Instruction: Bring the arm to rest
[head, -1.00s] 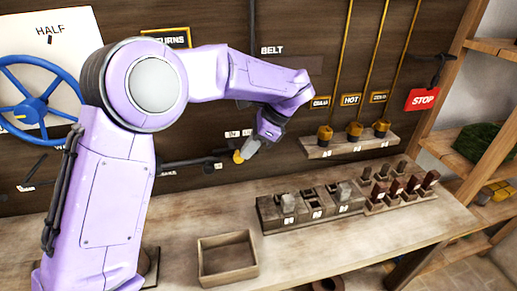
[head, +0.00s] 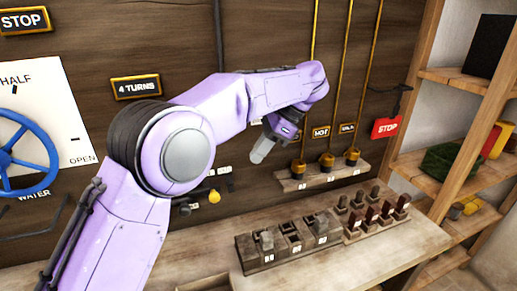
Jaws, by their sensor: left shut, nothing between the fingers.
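My left arm (head: 185,150) is lilac with a grey round joint cover, and it reaches in from the left in front of the dark wooden panel. Its gripper (head: 262,153) hangs from the bent wrist with its grey fingers pointing down and left. The fingers are closed together with nothing between them. The gripper is apart from the yellow-tipped lever (head: 214,196) on the panel, up and to the right of it. It shows just left of the brass-coloured pulls. My right gripper is not in view.
A small shelf (head: 322,178) under the brass pulls (head: 327,160) juts from the panel. A block rack (head: 290,243) stands on the bench (head: 385,248). A red stop sign (head: 386,127) and wooden shelving (head: 455,78) are at right. A blue wheel (head: 25,150) is at left.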

